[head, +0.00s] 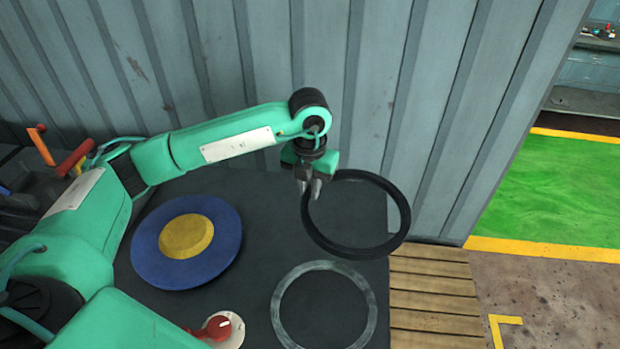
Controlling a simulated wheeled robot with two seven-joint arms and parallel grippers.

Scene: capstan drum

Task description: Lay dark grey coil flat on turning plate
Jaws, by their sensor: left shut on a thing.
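My left gripper (311,190) is shut on the left rim of the dark grey coil (398,208), a plain ring. The coil hangs out to the right of the gripper, apparently above the table, and its right side reaches over the table's right edge in the picture. The turning plate (225,257) is a blue disc with a yellow centre (187,236). It lies on the dark table to the left of the gripper, with nothing on it. My right gripper is not in view.
A lighter grey ring (368,318) is at the table's front right. A red knob on a white round base (228,334) is at the front. A corrugated metal wall (390,80) stands close behind the table (262,205). Wooden slats (432,293) lie to the right.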

